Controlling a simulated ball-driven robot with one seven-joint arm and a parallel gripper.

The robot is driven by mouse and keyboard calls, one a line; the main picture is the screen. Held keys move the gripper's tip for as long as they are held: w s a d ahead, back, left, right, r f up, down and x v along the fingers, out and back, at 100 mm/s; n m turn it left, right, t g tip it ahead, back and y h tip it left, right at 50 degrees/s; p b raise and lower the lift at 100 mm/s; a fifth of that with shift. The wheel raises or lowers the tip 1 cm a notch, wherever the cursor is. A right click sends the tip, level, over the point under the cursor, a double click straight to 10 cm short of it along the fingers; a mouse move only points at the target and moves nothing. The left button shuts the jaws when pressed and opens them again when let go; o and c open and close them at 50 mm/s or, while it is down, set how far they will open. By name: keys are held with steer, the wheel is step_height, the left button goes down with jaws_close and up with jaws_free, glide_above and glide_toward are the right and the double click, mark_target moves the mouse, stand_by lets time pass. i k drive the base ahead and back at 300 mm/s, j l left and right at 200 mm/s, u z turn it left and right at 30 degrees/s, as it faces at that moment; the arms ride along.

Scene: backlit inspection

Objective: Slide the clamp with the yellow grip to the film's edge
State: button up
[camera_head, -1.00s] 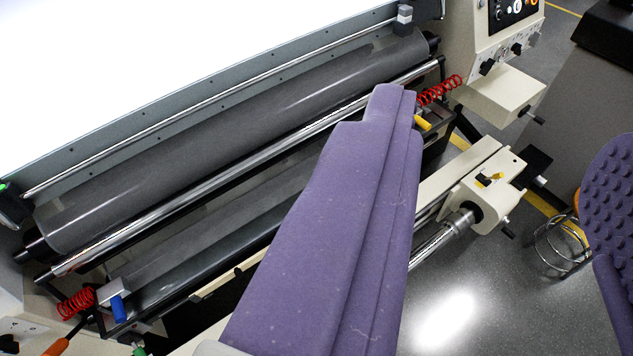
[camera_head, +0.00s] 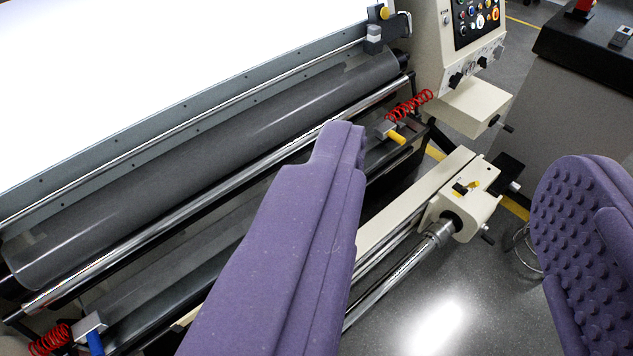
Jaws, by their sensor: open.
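The clamp with the yellow grip (camera_head: 396,137) sits on the lower front rail near its right end, just right of my left finger's tip. A red coiled hose (camera_head: 408,105) runs beside it. My gripper (camera_head: 455,150) is open and empty, with two wide purple padded fingers. The left finger crosses the machine's front and hides part of the rail. The right finger is at the right edge. A dark grey film or sheet (camera_head: 215,165) covers the long roller below the lit panel; its right end lies up and left of the clamp.
A second clamp with a blue grip (camera_head: 95,342) is at lower left. A bright white panel (camera_head: 150,80) lies behind. A control box (camera_head: 475,25) stands at upper right. A cream end block (camera_head: 465,198) and steel shaft (camera_head: 400,265) lie between the fingers. A dark-topped cabinet (camera_head: 585,60) is at right.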

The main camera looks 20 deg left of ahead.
mark_target(389, 129)
steer(key=i+l, duration=0.15)
steer(key=i, duration=0.6)
steer(key=i+l+z, duration=0.1)
steer(key=i, duration=0.6)
steer(key=i+l, duration=0.2)
steer(key=i, duration=0.55)
